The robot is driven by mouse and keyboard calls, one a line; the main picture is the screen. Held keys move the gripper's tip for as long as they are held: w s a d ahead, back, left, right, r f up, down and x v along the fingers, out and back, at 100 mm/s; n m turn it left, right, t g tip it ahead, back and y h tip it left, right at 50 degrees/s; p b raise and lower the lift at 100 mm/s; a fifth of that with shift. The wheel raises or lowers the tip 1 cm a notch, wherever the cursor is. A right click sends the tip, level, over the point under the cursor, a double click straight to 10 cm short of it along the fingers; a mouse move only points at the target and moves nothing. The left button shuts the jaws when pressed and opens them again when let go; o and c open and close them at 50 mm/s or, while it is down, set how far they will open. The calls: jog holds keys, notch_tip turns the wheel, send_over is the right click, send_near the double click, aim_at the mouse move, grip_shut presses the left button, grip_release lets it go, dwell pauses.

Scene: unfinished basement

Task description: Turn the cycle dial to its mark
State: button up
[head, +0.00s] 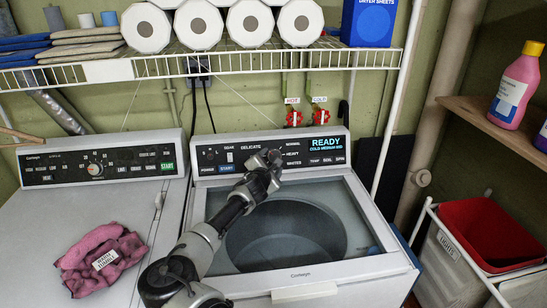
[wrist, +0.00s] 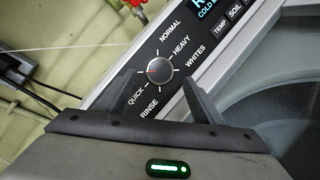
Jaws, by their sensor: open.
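The cycle dial (wrist: 160,72) is a round grey knob on the black panel of the right-hand washer, ringed by white ticks. The labels NORMAL, HEAVY, WHITES, QUICK and RINSE surround it in the wrist view. A small reddish mark seems to show on its left side; its exact pointing is too small to tell. My gripper (wrist: 158,80) is open, its two fingers to either side of the dial in the picture. I cannot tell whether they touch it. In the head view my gripper (head: 268,158) covers the dial.
The washer (head: 300,272) has a glass lid below the panel, and its display (head: 322,144) reads READY. A second machine (head: 35,225) with a pink cloth (head: 100,258) stands left. A wire shelf (head: 240,66) with paper rolls hangs above. A laundry bin (head: 490,235) stands right.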

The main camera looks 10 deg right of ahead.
aim_at(275, 156)
jog(key=shift+x, duration=2.35)
jog(key=c, duration=1)
